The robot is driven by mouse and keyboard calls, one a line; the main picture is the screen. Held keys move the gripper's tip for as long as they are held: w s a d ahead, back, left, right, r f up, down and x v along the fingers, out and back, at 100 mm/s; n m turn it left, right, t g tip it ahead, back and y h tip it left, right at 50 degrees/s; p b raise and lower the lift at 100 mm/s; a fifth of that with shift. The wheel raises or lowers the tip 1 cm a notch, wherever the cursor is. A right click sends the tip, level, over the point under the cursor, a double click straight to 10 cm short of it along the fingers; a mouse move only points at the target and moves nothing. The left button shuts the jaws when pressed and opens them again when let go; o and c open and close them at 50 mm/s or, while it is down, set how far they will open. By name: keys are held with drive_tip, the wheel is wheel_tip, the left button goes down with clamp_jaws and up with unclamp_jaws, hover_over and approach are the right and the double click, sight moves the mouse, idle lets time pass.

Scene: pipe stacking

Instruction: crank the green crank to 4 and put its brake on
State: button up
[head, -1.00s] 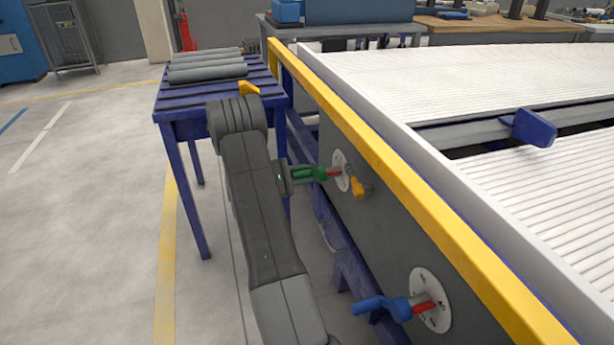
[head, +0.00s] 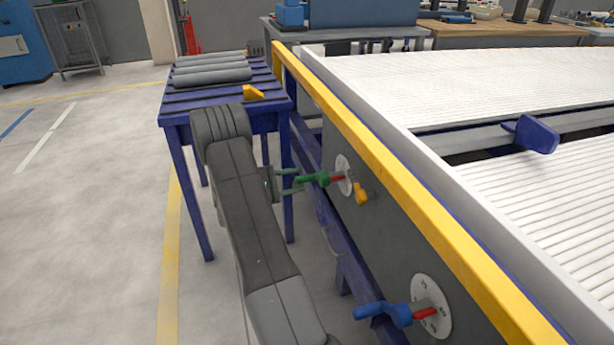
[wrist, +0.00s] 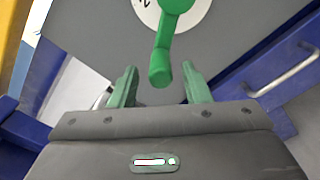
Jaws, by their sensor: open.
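The green crank (head: 312,180) sticks out from a white round dial (head: 343,174) on the grey side panel. A red pointer (head: 336,177) shows at its hub. In the wrist view the crank (wrist: 162,62) hangs over the dial's lower edge, its handle end between and just beyond my finger tips. My gripper (head: 290,182) is open, its two green fingers apart on either side of the handle, and no grip shows. A yellow lever (head: 361,195), perhaps the brake, sits right of the dial. The dial's numbers are mostly hidden, though a "2" seems to show in the wrist view.
A blue crank (head: 385,312) with its own dial (head: 431,306) is lower right on the same panel. A yellow rail (head: 400,180) runs above. A blue table (head: 180,104) with grey pipes (head: 210,76) stands behind my arm. The floor at left is clear.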

sight(357, 186)
drive_tip(key=p+v, duration=0.1)
drive_tip(key=v, duration=0.7)
drive_tip(key=shift+a+p, duration=0.3)
drive_tip(key=shift+a, duration=0.05)
drive_tip(key=shift+s, duration=0.1)
drive_tip(key=shift+d+r, duration=0.1)
drive_tip(key=shift+r, duration=0.1)
drive_tip(key=c, duration=0.5)
drive_tip(key=s+d+r+n+p, duration=0.1)
drive_tip(key=r, duration=0.1)
drive_tip(key=s+d+r+y+p, duration=0.1)
drive_tip(key=s+d, duration=0.1)
drive_tip(key=s+d+r+n+y+p, duration=0.1)
drive_tip(key=s+d+r, duration=0.1)
drive_tip(key=shift+s+r+n+t, duration=0.1)
drive_tip(key=shift+r+n+t, duration=0.2)
drive_tip(key=shift+r+t, duration=0.1)
clamp_jaws()
drive_tip(key=s+d+r+n+y+p, duration=0.2)
drive_tip(key=s+d+r+n+p, duration=0.15)
drive_tip(key=s+d, duration=0.4)
drive_tip(key=d+r+b, duration=0.1)
drive_tip(key=d+b, duration=0.1)
drive_tip(key=d, duration=0.6)
drive_tip(key=shift+w+d+m, duration=0.15)
drive_tip(key=shift+w+m, duration=0.1)
drive_tip(key=shift+m, duration=0.2)
